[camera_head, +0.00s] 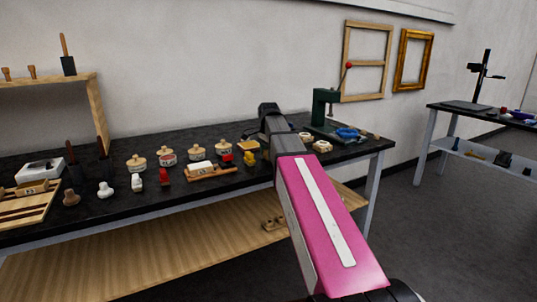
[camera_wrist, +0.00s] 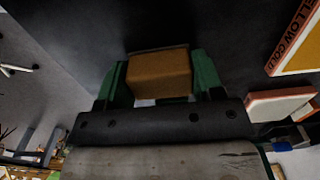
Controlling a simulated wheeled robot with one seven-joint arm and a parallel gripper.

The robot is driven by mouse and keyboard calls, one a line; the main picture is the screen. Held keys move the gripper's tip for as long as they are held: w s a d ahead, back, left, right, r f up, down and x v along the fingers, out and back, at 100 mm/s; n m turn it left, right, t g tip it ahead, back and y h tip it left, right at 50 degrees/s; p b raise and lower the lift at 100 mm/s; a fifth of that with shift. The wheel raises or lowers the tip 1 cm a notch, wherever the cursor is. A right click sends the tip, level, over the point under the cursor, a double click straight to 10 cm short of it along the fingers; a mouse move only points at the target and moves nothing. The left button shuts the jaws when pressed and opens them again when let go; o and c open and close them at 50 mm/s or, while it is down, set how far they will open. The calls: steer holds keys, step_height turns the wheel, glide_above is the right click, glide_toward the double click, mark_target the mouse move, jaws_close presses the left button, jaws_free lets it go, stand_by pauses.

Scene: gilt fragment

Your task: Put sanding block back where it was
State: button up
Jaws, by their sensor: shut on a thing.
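My gripper (camera_wrist: 158,82) shows in the wrist view with its two green fingers on either side of a tan-brown block. The fingers are shut on this block, which looks like the sanding block (camera_wrist: 160,74). A dark surface lies behind the block; I cannot tell whether the block touches it. In the head view my pink arm reaches over the black workbench (camera_head: 115,205), and my wrist hides much of the gripper. I cannot surely make out the held block there.
Lidded tubs (camera_head: 167,156) and small tools stand along the bench, left of my arm. A green press (camera_head: 325,110) with a red-knobbed lever stands to the right. In the wrist view, a box lettered "YELLOW GOLD" (camera_wrist: 300,45) and a pale block (camera_wrist: 280,104) lie at the right.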

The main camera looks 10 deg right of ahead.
steer(key=shift+f, duration=0.15)
steer(key=o, duration=0.9)
step_height(320, 180, up, 12)
steer(key=shift+r, duration=0.2)
